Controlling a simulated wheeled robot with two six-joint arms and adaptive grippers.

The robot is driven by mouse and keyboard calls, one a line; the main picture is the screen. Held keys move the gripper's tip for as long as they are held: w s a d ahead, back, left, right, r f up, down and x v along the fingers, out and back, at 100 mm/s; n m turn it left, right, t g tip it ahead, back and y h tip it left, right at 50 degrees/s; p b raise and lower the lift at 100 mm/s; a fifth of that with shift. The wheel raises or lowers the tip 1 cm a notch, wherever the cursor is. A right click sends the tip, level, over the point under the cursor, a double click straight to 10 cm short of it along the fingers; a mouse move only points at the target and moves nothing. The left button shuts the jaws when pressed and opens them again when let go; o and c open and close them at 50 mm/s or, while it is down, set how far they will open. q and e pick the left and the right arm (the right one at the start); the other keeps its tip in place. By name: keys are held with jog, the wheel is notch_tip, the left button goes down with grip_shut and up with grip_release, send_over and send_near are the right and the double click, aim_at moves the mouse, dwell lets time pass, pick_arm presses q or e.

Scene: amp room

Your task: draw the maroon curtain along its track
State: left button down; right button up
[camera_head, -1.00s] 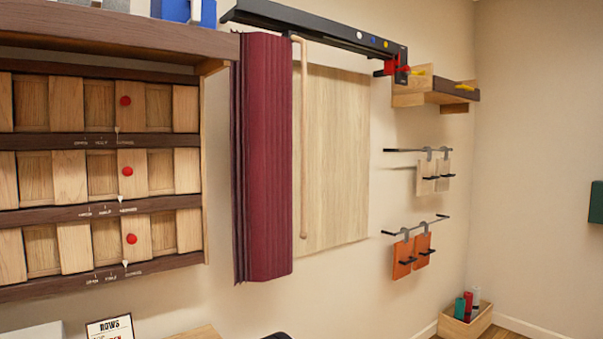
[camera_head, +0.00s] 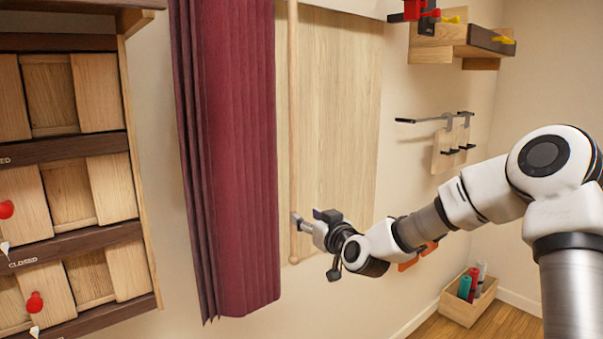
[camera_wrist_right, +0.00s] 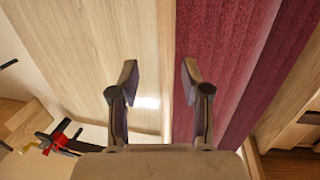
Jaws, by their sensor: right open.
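The maroon curtain (camera_head: 235,150) hangs in gathered folds left of a pale wood panel (camera_head: 340,110). A thin wooden wand (camera_head: 293,120) hangs along its right edge. My right gripper (camera_head: 300,224) is at the wand's lower end, fingers towards the wall. In the right wrist view my gripper (camera_wrist_right: 160,78) is open, and the wand (camera_wrist_right: 166,40) runs between the two fingers, with the curtain (camera_wrist_right: 222,40) on the right. I cannot tell whether a finger touches the wand. The track is mostly out of the head view. My left gripper is not in view.
A wooden cabinet with sliding panels and red knobs (camera_head: 35,302) stands left of the curtain. A wall shelf (camera_head: 445,45), a rail with hooks (camera_head: 435,119) and a floor box (camera_head: 462,308) of rolls lie to the right. The panel's front is clear beside my arm.

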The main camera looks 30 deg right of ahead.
aim_at(295, 195)
jog(key=shift+t, duration=0.4)
jog(key=r, duration=0.1)
jog(key=a+r, duration=0.1)
jog(key=r, duration=0.3)
jog(key=shift+s+a+r+p, duration=0.15)
jog(key=shift+s+p, duration=0.1)
jog(key=shift+p, duration=0.15)
jog(key=w, duration=0.2)
jog(key=w+d+f+p, duration=0.1)
jog(key=w, duration=0.1)
jog(key=w+p, duration=0.1)
jog(key=w, duration=0.2)
jog(key=shift+w+d+f, duration=0.1)
jog(key=shift+d+f, duration=0.2)
jog(key=shift+s+a+r, duration=0.3)
jog(key=shift+s, duration=0.05)
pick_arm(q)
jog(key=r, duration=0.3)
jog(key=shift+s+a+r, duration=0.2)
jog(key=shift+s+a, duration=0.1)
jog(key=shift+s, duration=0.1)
pick_arm(e)
jog(key=shift+w+d+f, duration=0.15)
grip_shut()
